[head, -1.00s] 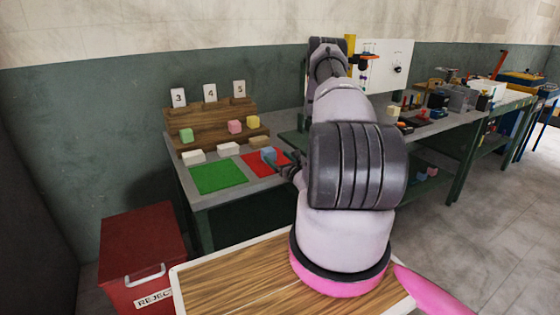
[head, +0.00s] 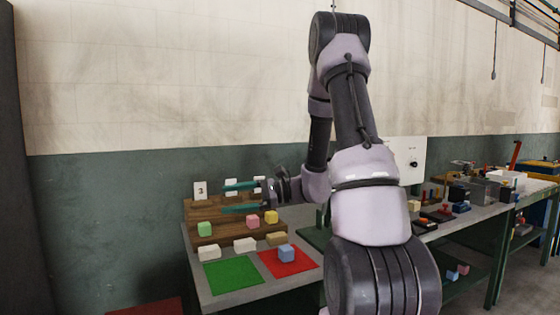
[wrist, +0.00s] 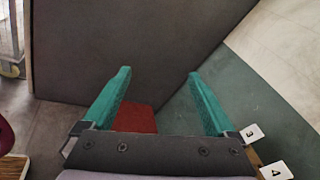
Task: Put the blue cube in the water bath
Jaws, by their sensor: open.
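The blue cube (head: 286,253) sits on the red mat (head: 299,268) on the near end of the bench. My gripper (head: 224,198) is raised above the wooden stepped rack, its two green fingers apart with nothing between them. In the wrist view my gripper (wrist: 158,80) is also open and empty, with the cube out of sight there. I cannot make out a water bath with certainty in any view.
A green mat (head: 233,272) lies left of the red one. White blocks (head: 209,253) lie behind the mats. The wooden rack (head: 233,231) holds green, pink and yellow cubes and numbered cards. Tools and devices (head: 460,195) crowd the bench to the right.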

